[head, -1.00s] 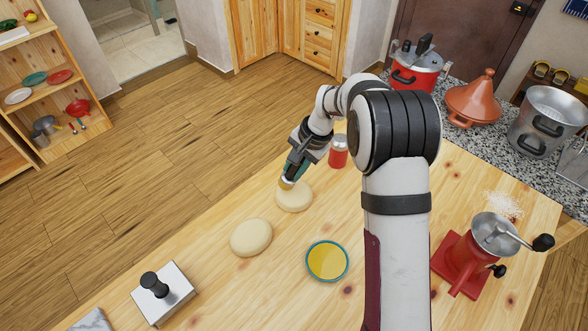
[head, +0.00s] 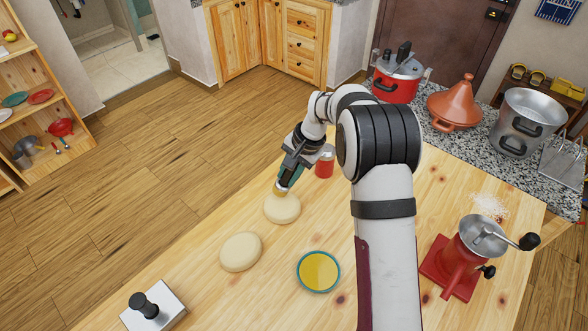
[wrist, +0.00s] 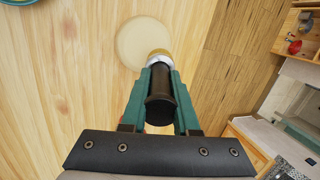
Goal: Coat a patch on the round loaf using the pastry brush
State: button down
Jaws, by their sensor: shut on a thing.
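My gripper (head: 283,183) is shut on the pastry brush, which has a dark handle (wrist: 162,88), a pale collar and yellowish bristles (wrist: 159,53). In the head view, the brush points down at the far edge of a pale round loaf (head: 282,210). In the wrist view, the bristles overlap the edge of this loaf (wrist: 142,40); I cannot tell whether they touch it. A second pale loaf (head: 240,252) lies nearer, to the left. A teal-rimmed bowl (head: 339,276) of yellow liquid stands on the table to the right of the loaves. No coated patch can be made out.
A red jar (head: 325,164) stands close to the right of my gripper. A red grinder (head: 462,262) stands at the right, and a metal press with a black knob (head: 153,308) at the near left. The table (head: 210,292) is clear around the loaves.

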jog(key=shift+s+a, duration=1.35)
jog(key=shift+a, duration=0.1)
notch_tip(320, 180, up, 7)
jog(key=shift+f, duration=0.2)
